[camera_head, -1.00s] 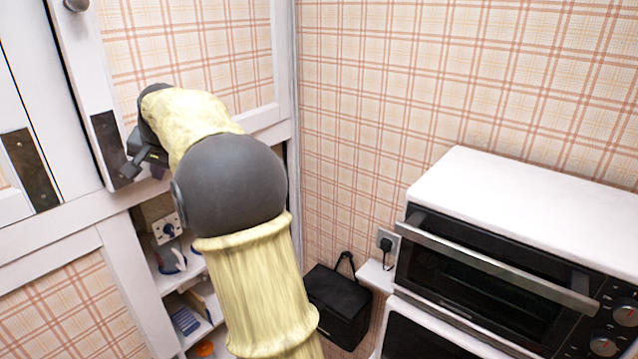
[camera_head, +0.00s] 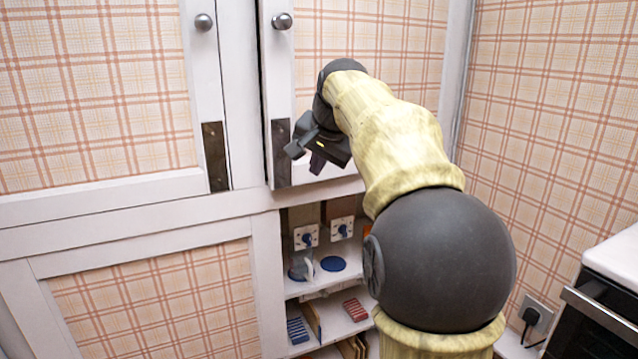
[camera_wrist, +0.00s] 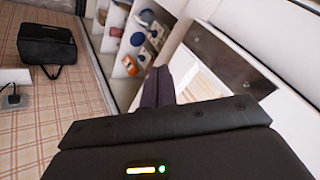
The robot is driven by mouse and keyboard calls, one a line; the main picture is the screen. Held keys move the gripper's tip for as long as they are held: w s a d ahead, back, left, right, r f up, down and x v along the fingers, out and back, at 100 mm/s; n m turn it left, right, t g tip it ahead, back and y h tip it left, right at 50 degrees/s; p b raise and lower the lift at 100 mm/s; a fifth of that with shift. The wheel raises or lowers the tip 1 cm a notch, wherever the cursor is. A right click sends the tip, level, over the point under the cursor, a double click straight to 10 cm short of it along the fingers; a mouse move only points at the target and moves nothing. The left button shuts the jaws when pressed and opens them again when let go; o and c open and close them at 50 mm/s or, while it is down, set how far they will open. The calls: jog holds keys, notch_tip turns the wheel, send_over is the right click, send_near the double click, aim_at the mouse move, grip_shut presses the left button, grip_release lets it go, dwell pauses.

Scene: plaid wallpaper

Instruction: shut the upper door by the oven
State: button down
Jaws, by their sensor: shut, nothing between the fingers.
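The upper door (camera_head: 375,40) by the oven is a white-framed, plaid-panelled cupboard door with a round knob and a dark metal plate at its lower left. A thin dark line runs along its left edge, and it appears nearly flush with the frame; I cannot tell whether it is fully shut. My gripper (camera_head: 316,164) is shut and empty, in front of the door's lower left corner beside the plate. In the wrist view my gripper's dark fingers (camera_wrist: 158,88) point toward the door's lower part (camera_wrist: 262,82); contact cannot be told.
The oven (camera_head: 600,310) is at the lower right, partly cut off. A left upper door (camera_head: 90,90) looks shut. Open shelves (camera_head: 330,285) with sockets and small items lie below the door. A black bag (camera_wrist: 47,40) stands by the wall in the wrist view.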

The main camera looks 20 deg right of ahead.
jog(key=shift+v, duration=0.85)
jog(key=shift+s+d, duration=0.1)
jog(key=d+f+m+t+h+b, duration=0.2)
jog(key=d+f+m+t+h, duration=0.1)
jog(key=d+m+t+h, duration=0.3)
jog(key=s+a+f+m+t+y, duration=0.1)
jog(key=s+a+f+t+y, duration=0.3)
jog(key=a+y, duration=0.4)
jog(key=shift+s+f+t+b, duration=0.3)
jog(key=shift+s+f+b, duration=0.15)
jog(key=shift+s, duration=0.1)
